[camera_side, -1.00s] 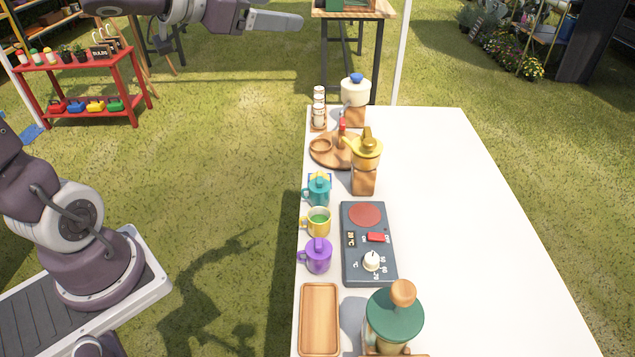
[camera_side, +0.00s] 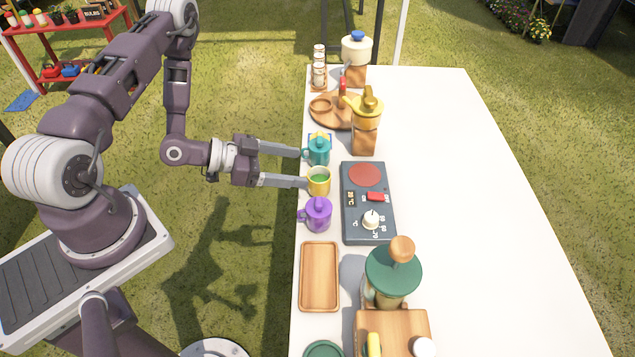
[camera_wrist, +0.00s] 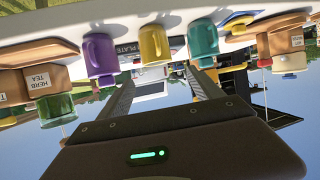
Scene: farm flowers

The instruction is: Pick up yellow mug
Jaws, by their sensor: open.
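The yellow mug (camera_side: 319,181) stands upright near the left edge of the white table, with green showing inside it. It also shows in the wrist view (camera_wrist: 154,46), which is upside down, between the purple and teal mugs. My gripper (camera_side: 303,167) is open and level at the table's left edge. In the side view one finger points toward the teal mug (camera_side: 318,150) and the other reaches the yellow mug's left side. I cannot tell whether that finger touches it. Nothing is seen held between the fingers.
The purple mug (camera_side: 317,213) stands close on the near side of the yellow mug. A dark hot plate (camera_side: 368,215) lies just to the right. A wooden tray (camera_side: 319,277) and a green-lidded jar (camera_side: 393,272) are nearer. The table's right part is clear.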

